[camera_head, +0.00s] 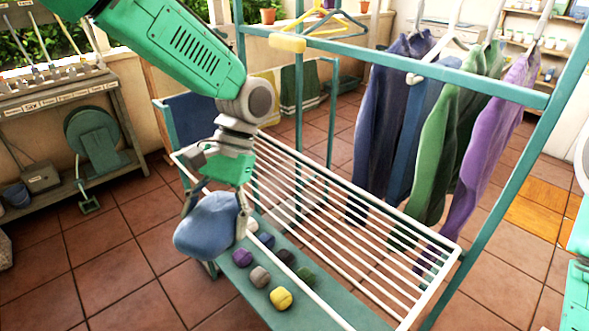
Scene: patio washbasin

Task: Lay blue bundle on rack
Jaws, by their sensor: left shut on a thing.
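The blue bundle (206,226) is a soft, rounded lump left of centre. My left gripper (214,212) comes down from above and is shut on it, one finger on each side. The bundle hangs at the left end of the white slatted rack (430,289), in front of part of its edge. I cannot tell whether it touches the rack. The rack's slats slope away to the lower right, and they look bare. My right gripper is out of view; only green parts of my right arm show at the right edge.
Below the rack, a teal shelf (340,308) carries several small coloured bundles, among them a yellow one (281,298) and a purple one (243,257). Garments (400,120) hang from a teal rail (430,68) behind the rack. A workbench (60,103) stands at the left.

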